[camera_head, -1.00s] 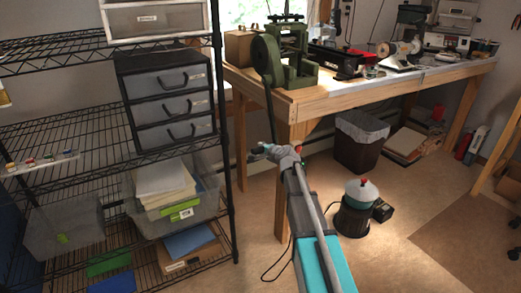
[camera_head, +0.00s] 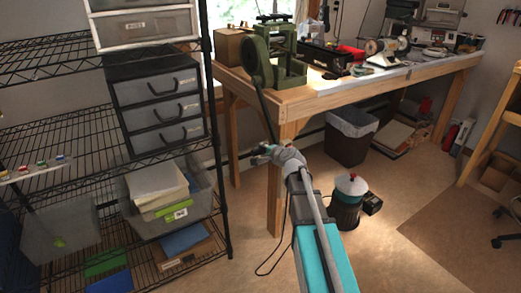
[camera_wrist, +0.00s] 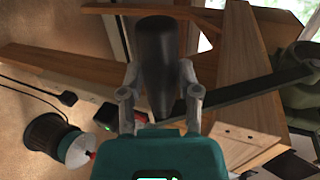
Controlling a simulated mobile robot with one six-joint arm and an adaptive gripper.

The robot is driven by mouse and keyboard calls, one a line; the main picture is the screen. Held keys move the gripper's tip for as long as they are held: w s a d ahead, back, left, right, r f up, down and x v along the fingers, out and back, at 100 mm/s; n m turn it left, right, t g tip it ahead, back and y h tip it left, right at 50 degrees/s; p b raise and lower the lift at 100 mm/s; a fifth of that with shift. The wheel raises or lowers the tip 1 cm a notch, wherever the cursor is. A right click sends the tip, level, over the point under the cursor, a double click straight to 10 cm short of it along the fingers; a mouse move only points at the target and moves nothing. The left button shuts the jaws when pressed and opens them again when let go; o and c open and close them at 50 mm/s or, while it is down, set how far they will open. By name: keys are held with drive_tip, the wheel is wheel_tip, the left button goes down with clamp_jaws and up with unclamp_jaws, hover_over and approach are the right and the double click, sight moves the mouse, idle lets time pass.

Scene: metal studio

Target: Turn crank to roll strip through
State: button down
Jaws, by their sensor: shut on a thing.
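The green rolling mill (camera_head: 284,62) stands on the near left corner of the wooden workbench. Its round side wheel (camera_head: 257,62) faces left. A long dark crank arm (camera_head: 266,117) hangs from it past the bench edge, slightly tilted, its low end to the right. In the wrist view the crank arm (camera_wrist: 250,93) runs right from the black crank handle (camera_wrist: 158,45). My gripper (camera_wrist: 158,78) is shut on the handle, one finger on each side. In the head view my gripper (camera_head: 263,153) is below the bench top at the crank's low end. I cannot make out the strip.
The workbench (camera_head: 345,92) holds other tools, and its front leg (camera_head: 276,190) is close to my arm. A black wire shelf (camera_head: 75,140) with drawers and bins stands at left. A dark bin (camera_head: 350,138) and a canister (camera_head: 347,203) stand on the floor at right.

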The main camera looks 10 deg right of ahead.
drive_tip(key=shift+w+r, duration=0.15)
drive_tip(key=shift+r, duration=0.05)
drive_tip(key=c, duration=1.4)
unclamp_jaws()
drive_tip(key=shift+s+d+r+p, duration=0.15)
drive_tip(key=shift+s+r+p, duration=0.15)
drive_tip(key=shift+r+p, duration=0.25)
drive_tip(key=c, duration=1.1)
unclamp_jaws()
drive_tip(key=s+r+p, duration=0.2)
drive_tip(key=s+d+r+p, duration=0.1)
drive_tip(key=s+r+p, duration=0.1)
drive_tip(key=p, duration=0.1)
drive_tip(key=shift+d+r, duration=0.15)
drive_tip(key=shift+r, duration=0.25)
drive_tip(key=shift+s+d+r, duration=0.15)
drive_tip(key=shift+s+r, duration=0.1)
drive_tip(key=shift+r, duration=0.05)
drive_tip(key=shift+r+p, duration=0.15)
drive_tip(key=shift+p, duration=0.15)
drive_tip(key=o, duration=0.3)
wheel_tip(320, 180, up, 6)
drive_tip(key=s+p, duration=0.2)
drive_tip(key=p, duration=0.4)
drive_tip(key=shift+s+d, duration=0.35)
drive_tip(key=shift+d, duration=0.05)
drive_tip(key=shift+s+d+r+p, duration=0.1)
drive_tip(key=shift+s+r+p, duration=0.2)
drive_tip(key=shift+r+p, duration=0.2)
drive_tip(key=shift+c, duration=0.5)
